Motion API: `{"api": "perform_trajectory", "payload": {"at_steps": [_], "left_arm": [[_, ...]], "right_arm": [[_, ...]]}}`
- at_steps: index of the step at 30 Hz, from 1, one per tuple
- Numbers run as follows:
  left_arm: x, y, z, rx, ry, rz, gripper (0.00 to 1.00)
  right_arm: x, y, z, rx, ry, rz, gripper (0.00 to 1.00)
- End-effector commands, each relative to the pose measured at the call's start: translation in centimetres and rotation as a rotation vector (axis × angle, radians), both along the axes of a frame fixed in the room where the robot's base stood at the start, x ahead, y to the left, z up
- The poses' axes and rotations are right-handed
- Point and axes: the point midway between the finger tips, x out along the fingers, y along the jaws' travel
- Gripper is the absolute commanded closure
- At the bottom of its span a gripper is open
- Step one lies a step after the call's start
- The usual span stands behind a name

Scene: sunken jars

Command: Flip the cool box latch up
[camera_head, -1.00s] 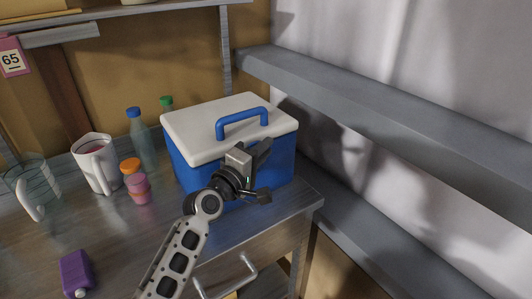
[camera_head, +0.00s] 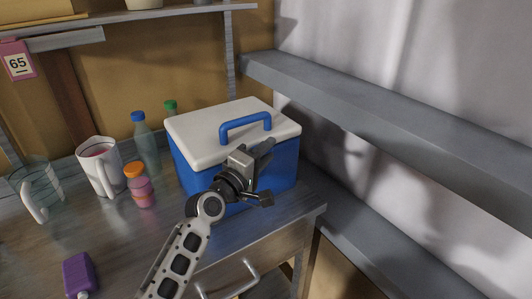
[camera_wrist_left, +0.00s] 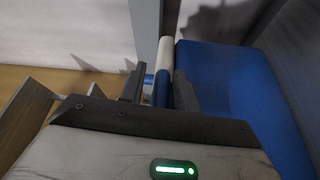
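The cool box (camera_head: 185,163) has a blue body, a white lid (camera_head: 210,133) and a blue carry handle (camera_head: 246,124). It stands upright on the workbench with its lid down. My left gripper (camera_head: 264,168) is in front of the box's front face, near the lid's edge, and hides part of that face. In the left wrist view the cool box (camera_wrist_left: 225,80) fills the right side. My left gripper (camera_wrist_left: 158,90) is open there, with the white lid edge and a small blue part between its fingers. I cannot tell whether that part is the latch. My right gripper is not in view.
The workbench (camera_head: 130,245) holds a white mug (camera_head: 98,165), a glass mug (camera_head: 38,190), bottles (camera_head: 146,145), an orange-capped jar (camera_head: 139,188) and a purple bottle (camera_head: 80,273) left of the box. A grey shelf (camera_head: 400,120) runs along the right wall.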

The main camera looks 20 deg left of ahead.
Motion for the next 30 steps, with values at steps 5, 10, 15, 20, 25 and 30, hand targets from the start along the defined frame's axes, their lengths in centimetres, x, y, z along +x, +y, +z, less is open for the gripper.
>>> {"api": "perform_trajectory", "payload": {"at_steps": [5,10,15,20,25,30], "left_arm": [[-0.3,0.9,-0.9,0.010,0.014,0.015,0.60],[-2.6,1.6,-1.0,0.011,0.013,0.013,0.60],[-6.6,2.5,-1.1,0.009,0.009,0.008,0.60],[-10.3,3.4,-1.2,0.008,0.005,0.003,0.60],[-13.3,4.4,-1.2,0.006,0.003,0.001,0.60],[-14.9,4.9,-1.1,0.005,0.000,0.001,0.60]], "right_arm": [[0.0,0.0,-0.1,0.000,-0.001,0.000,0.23],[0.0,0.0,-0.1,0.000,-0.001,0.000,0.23],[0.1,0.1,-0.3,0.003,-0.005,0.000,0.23],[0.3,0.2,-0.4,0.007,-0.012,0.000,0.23],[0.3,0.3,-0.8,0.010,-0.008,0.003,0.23],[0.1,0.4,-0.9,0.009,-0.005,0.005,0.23]]}}
